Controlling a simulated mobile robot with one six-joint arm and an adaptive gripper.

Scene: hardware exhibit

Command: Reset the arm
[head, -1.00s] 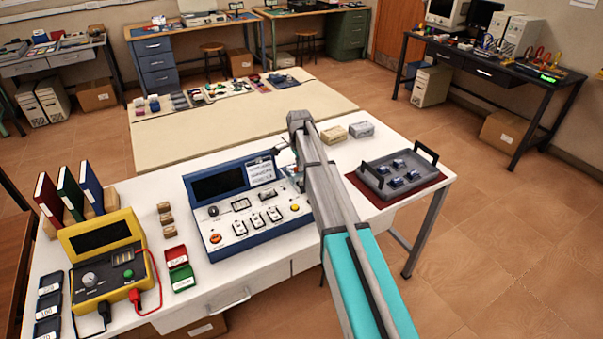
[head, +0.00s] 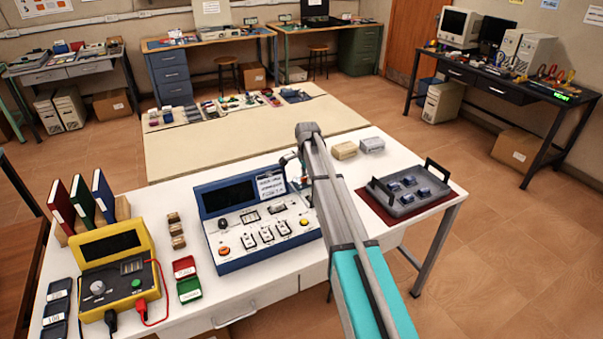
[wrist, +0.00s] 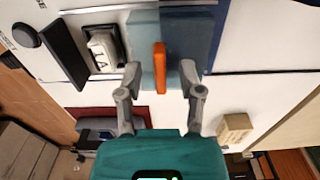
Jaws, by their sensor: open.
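My arm (head: 340,210) reaches out over the white table, and its far end stands beside the blue instrument's right side. My gripper (wrist: 159,73) is open in the wrist view, with its two grey fingers apart. An orange bar (wrist: 160,66) on a blue-grey block shows between the fingers; I cannot tell whether either finger touches it. In the head view the fingers are mostly hidden behind the arm. The blue instrument (head: 229,262) has a dark screen, a white panel with several switches, and a hanging label.
A yellow meter (head: 112,285) and upright books (head: 82,207) stand on the left. A grey tray (head: 395,207) with several small blue parts sits on a red mat right of my arm.

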